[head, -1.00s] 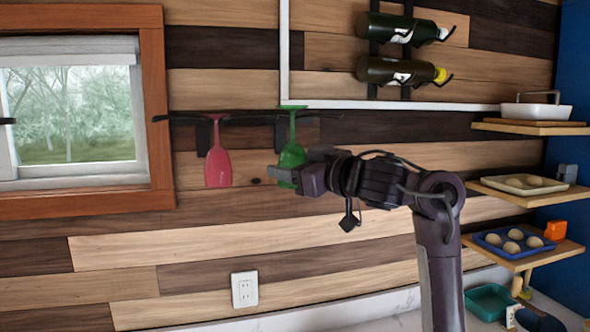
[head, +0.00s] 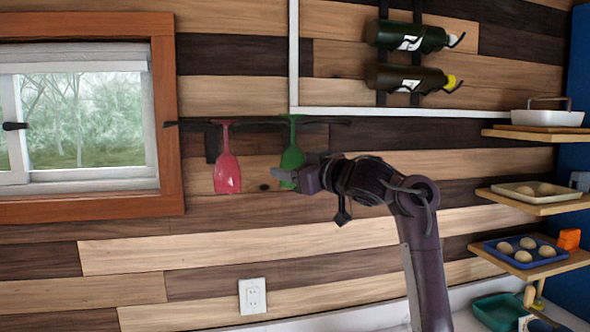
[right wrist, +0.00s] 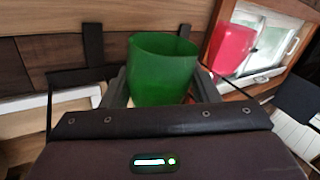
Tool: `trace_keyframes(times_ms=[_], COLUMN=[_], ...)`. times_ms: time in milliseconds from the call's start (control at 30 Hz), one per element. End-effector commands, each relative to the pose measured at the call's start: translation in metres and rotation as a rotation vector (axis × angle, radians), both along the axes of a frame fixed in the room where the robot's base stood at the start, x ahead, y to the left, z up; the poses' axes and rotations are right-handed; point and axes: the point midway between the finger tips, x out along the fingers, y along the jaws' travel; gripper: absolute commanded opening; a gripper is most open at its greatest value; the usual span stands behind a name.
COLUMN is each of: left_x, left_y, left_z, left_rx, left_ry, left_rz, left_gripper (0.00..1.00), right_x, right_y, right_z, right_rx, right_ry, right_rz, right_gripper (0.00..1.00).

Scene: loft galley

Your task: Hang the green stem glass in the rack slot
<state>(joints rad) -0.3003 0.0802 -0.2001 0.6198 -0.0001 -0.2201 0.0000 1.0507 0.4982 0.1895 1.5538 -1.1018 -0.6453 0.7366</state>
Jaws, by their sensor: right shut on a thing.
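The green stem glass (head: 292,158) is upside down, foot up and bowl down, at the right part of the dark wall rack (head: 255,121). My right gripper (head: 284,177) is shut on its bowl. In the right wrist view the green bowl (right wrist: 162,72) sits between the two fingers. The foot is at about rack height; I cannot tell whether the stem is inside the slot. A red stem glass (head: 227,173) hangs upside down in the rack's left part. My left gripper is not in view.
Two bottles (head: 410,78) lie on a wall holder above right. A window (head: 75,120) is at left. Corner shelves at right hold a white dish (head: 547,118), a tray (head: 528,191) and a blue tray (head: 525,262) of round items.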

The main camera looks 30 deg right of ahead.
Motion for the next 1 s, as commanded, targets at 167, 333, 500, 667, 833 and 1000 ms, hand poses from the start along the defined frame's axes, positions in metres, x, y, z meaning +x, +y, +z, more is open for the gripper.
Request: trace_keyframes(times_ms=[167, 333, 500, 667, 833, 1000], left_x=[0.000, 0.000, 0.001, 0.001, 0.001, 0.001], left_y=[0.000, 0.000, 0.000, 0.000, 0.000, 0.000], left_z=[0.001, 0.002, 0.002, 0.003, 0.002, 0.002], left_rx=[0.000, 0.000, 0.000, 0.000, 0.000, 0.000], left_ry=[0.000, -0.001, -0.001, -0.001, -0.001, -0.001], left_rz=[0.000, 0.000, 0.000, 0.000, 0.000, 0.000], left_gripper=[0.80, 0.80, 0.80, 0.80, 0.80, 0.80], right_x=[0.012, 0.021, 0.026, 0.028, 0.028, 0.028], right_y=[-0.003, -0.005, -0.007, -0.008, -0.008, -0.008], right_z=[-0.001, -0.004, -0.008, -0.010, -0.010, -0.010], right_rx=[0.003, 0.001, 0.002, 0.002, 0.001, 0.001], right_ry=[0.000, 0.000, 0.000, 0.000, -0.001, -0.001], right_rz=[0.001, 0.001, -0.001, -0.001, -0.001, -0.001], right_gripper=[0.30, 0.30, 0.30, 0.30, 0.30, 0.67])
